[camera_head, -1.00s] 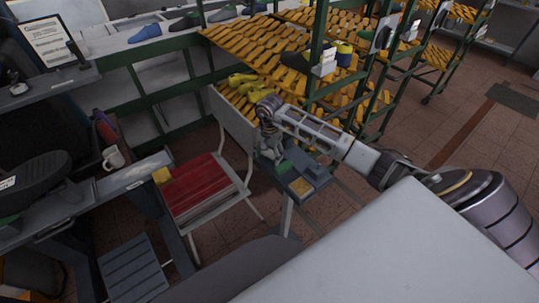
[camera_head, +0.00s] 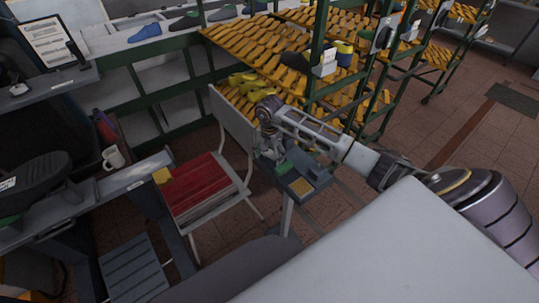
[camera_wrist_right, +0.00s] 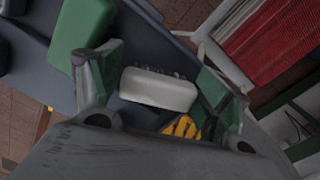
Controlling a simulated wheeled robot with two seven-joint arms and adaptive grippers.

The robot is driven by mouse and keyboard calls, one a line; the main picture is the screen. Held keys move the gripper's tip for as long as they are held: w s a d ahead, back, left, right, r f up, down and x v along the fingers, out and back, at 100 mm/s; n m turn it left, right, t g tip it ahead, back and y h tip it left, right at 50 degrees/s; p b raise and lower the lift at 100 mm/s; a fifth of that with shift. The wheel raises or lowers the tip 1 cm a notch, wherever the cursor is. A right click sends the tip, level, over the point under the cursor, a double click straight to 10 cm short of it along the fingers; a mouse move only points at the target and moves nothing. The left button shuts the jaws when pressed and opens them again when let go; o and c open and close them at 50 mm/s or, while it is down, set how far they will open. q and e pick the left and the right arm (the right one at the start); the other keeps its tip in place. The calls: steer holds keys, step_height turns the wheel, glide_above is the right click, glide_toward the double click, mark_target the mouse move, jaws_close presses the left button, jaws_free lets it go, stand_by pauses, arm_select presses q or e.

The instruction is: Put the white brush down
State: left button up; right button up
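The white brush (camera_wrist_right: 158,88) is a small pale block with dark bristles along one edge. In the right wrist view it lies lengthwise between the fingers of my right gripper (camera_wrist_right: 158,85). Its ends meet the green-padded fingers, which look closed on it. In the head view my right gripper (camera_head: 270,145) is at the far end of a small grey-blue table (camera_head: 292,193), and the brush cannot be made out there. Part of the table surface shows beneath the brush in the wrist view. My left gripper is not in view.
A green block (camera_head: 284,167) is on the small table, beside the gripper. A white-framed chair with a red seat (camera_head: 200,188) stands close by on the left. Racks of yellow shoe lasts (camera_head: 255,50) stand behind. A white mug (camera_head: 113,157) is on the left bench.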

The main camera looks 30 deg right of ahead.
mark_target(270, 153)
step_height(270, 153, up, 5)
steer(key=shift+w+d+f, duration=0.1)
steer(key=shift+w, duration=0.05)
step_height(270, 153, up, 6)
steer(key=shift+f+b, duration=0.1)
steer(key=shift+b, duration=0.25)
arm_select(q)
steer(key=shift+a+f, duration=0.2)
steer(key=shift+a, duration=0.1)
arm_select(e)
step_height(270, 153, up, 2)
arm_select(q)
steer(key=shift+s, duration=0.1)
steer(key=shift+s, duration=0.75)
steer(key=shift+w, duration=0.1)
